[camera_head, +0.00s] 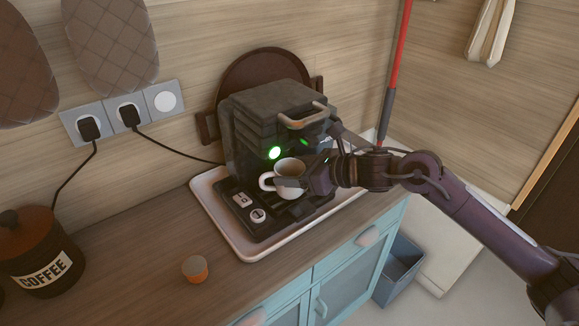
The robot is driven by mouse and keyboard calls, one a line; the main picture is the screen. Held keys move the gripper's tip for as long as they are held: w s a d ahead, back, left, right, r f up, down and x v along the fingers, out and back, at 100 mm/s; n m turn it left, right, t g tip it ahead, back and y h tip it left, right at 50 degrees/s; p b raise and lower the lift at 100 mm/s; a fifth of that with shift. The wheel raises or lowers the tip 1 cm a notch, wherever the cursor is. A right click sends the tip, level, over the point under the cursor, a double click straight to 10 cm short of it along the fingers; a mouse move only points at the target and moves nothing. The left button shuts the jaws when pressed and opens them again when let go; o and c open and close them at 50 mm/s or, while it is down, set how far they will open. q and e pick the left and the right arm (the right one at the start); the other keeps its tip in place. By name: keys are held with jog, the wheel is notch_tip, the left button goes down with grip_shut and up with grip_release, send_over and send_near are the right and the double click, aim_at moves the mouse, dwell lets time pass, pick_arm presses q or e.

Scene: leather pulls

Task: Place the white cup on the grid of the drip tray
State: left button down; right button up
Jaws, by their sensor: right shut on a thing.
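The white cup (289,168) is upright at the front of the dark coffee machine (268,120), its handle towards the left. My right gripper (305,181) reaches in from the right and is shut on the cup at its right side. The cup is over the machine's black drip tray area (248,221). The grid under the cup is mostly hidden by the cup and gripper, so I cannot tell whether the cup touches it. My left gripper is not in view.
The machine stands on a pale tray (225,228) on the wooden counter. Black cables (170,150) run from wall sockets.

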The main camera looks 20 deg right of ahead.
jog(key=shift+w+a+r, duration=0.25)
jog(key=shift+w+a, duration=0.35)
jog(key=shift+f+p, duration=0.35)
jog(key=shift+p, duration=0.1)
jog(key=shift+f, duration=0.2)
jog(key=shift+s+d, duration=0.1)
jog(key=shift+d, duration=0.05)
jog(key=shift+f+b, duration=0.15)
jog(key=shift+b, duration=0.2)
jog(key=o, duration=1.2)
